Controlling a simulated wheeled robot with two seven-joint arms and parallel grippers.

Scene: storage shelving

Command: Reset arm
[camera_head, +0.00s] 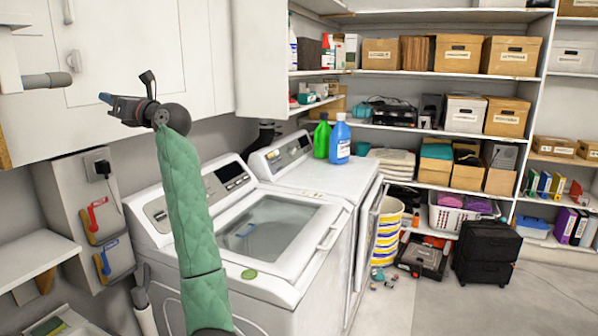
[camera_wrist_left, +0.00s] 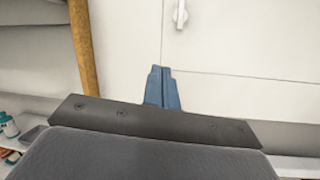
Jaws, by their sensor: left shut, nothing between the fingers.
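My left arm, in a green padded sleeve, rises in front of the washing machine (camera_head: 250,235) in the head view. My left gripper (camera_head: 104,97) is raised at its upper end, pointing left in front of the white wall cabinet (camera_head: 135,50). In the left wrist view its two blue fingers (camera_wrist_left: 162,88) are together with nothing between them. The cabinet door with its handle (camera_wrist_left: 181,15) lies beyond the fingertips. My right gripper is not in view.
A green bottle (camera_head: 321,136) and a blue bottle (camera_head: 340,140) stand on the right-hand machine. Shelves with cardboard boxes (camera_head: 510,56) line the back.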

